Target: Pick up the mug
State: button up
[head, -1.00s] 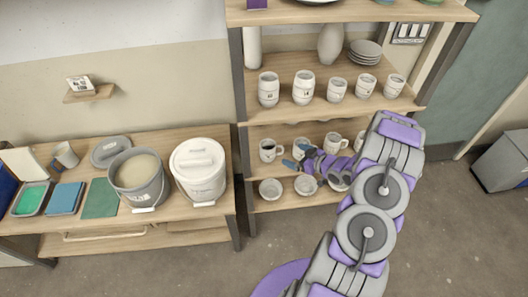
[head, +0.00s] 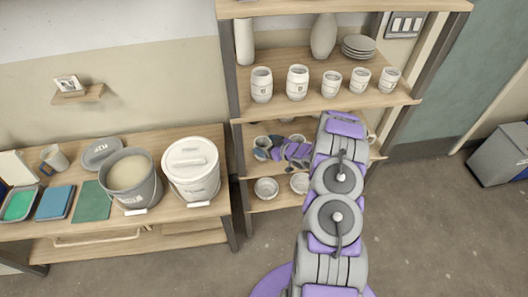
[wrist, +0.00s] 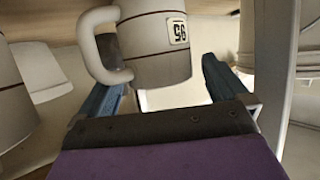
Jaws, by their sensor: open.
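A pale mug (wrist: 155,52) with a dark rim line, a handle on the left and a small number label fills the upper middle of the wrist view, where it looks upside down. My gripper (wrist: 160,82) is open, with one blue finger on each side of the mug; I cannot tell whether they touch it. In the head view my gripper (head: 268,153) is at the left part of the middle shelf, in front of a mug (head: 262,141) whose lower part it hides. My arm covers much of that shelf's right side.
White bowls (head: 266,188) stand on the lower shelf. Several pale cups (head: 297,83) stand on the shelf above. A shelf post (head: 233,100) is close on the left. A workbench at left holds a grey bucket (head: 133,180) and a lidded white bucket (head: 191,172).

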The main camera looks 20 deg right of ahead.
jog(key=shift+x, duration=1.05)
jog(key=shift+r, duration=0.1)
jog(key=c, duration=1.2)
